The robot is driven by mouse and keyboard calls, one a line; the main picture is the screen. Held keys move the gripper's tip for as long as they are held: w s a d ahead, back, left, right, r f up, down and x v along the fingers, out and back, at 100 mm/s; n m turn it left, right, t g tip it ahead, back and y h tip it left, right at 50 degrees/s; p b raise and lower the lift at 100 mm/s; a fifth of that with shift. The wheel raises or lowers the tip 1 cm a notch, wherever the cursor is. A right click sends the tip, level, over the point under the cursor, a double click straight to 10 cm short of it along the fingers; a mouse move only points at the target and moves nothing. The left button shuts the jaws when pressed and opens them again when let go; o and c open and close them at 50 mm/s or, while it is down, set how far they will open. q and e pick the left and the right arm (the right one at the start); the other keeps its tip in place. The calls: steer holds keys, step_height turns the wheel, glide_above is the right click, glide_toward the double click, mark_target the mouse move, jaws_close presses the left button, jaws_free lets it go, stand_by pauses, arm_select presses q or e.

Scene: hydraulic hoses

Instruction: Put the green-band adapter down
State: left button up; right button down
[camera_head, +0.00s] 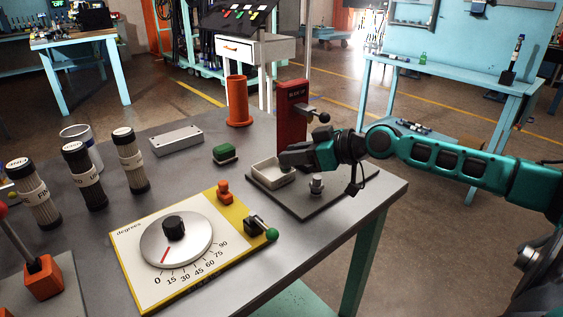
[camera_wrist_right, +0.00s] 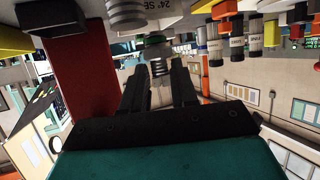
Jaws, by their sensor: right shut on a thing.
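My right gripper (camera_head: 287,159) reaches in from the right, over the dark base plate in front of the red post. In the right wrist view my right gripper (camera_wrist_right: 159,72) is shut on a small metal piece, the green-band adapter (camera_wrist_right: 157,50), which has a green ring near its far end. In the head view the gripper hides the adapter. A shallow light tray (camera_head: 262,176) sits on the plate just below and left of the fingers. Contact between adapter and tray cannot be told. My left gripper is not in view.
The red post (camera_head: 292,105) with a black-knobbed lever stands behind the gripper. A silver fitting (camera_head: 317,184) stands on the dark plate (camera_head: 318,205) at the right. A green-topped block (camera_head: 224,153), an orange cylinder (camera_head: 238,102) and a dial board (camera_head: 130,262) are to the left.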

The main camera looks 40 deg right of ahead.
steer(key=shift+w+a+r, duration=0.15)
steer(key=shift+w, duration=1.2)
steer(key=shift+w+a, duration=0.1)
steer(key=shift+w, duration=0.7)
steer(key=shift+f, duration=1.9)
steer(key=shift+f+b, duration=0.15)
steer(key=shift+b, duration=0.15)
steer(key=c, duration=0.9)
jaws_free()
steer(key=shift+o, duration=0.2)
